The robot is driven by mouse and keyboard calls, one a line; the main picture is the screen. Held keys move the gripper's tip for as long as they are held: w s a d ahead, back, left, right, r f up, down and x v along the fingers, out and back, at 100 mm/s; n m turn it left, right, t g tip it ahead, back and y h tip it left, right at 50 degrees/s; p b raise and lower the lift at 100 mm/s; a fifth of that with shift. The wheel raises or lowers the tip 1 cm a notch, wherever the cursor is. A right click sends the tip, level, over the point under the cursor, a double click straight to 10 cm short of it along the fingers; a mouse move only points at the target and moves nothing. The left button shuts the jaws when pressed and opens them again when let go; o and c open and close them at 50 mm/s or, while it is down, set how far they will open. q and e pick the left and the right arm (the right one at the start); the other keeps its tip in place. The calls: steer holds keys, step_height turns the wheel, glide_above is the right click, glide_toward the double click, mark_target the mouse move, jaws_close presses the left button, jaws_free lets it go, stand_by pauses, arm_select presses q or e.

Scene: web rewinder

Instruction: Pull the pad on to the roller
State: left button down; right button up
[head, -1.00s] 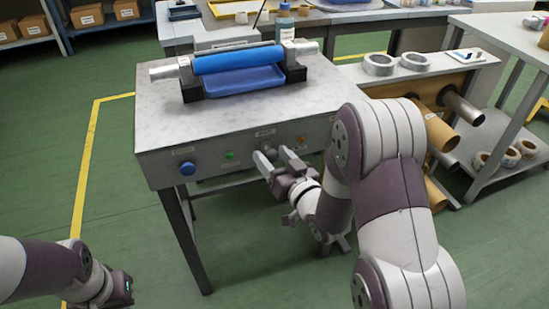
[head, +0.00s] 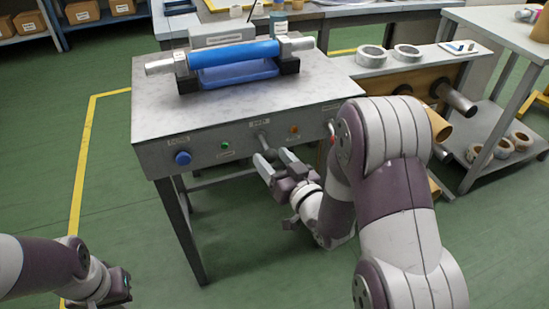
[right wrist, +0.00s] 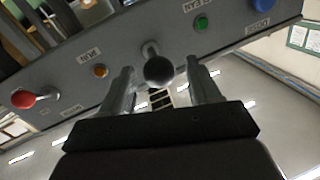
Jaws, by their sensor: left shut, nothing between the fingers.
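The blue roller (head: 235,54) lies across dark brackets on the grey table. The blue pad (head: 238,72) is just below it on the near side; I cannot tell whether they touch. On the table's front panel a dark round knob (head: 270,155) stands out on a short stem below a label. My right gripper (head: 272,161) is open around this knob. In the right wrist view the knob (right wrist: 160,70) sits between the two fingertips, with a gap on each side. My left gripper (head: 122,286) is low at the left, shut and empty, away from the table.
The panel also has a blue button (head: 183,158), a green button (head: 225,146), an orange one (head: 294,129) and a red knob (right wrist: 24,99). A shelf with tape rolls (head: 371,56) and cardboard tubes stands at the right.

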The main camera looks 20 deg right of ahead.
steer(key=s+d+p, duration=0.1)
steer(key=s+d, duration=0.1)
steer(key=s, duration=1)
steer(key=shift+s+d+p, duration=0.25)
steer(key=shift+p, duration=0.05)
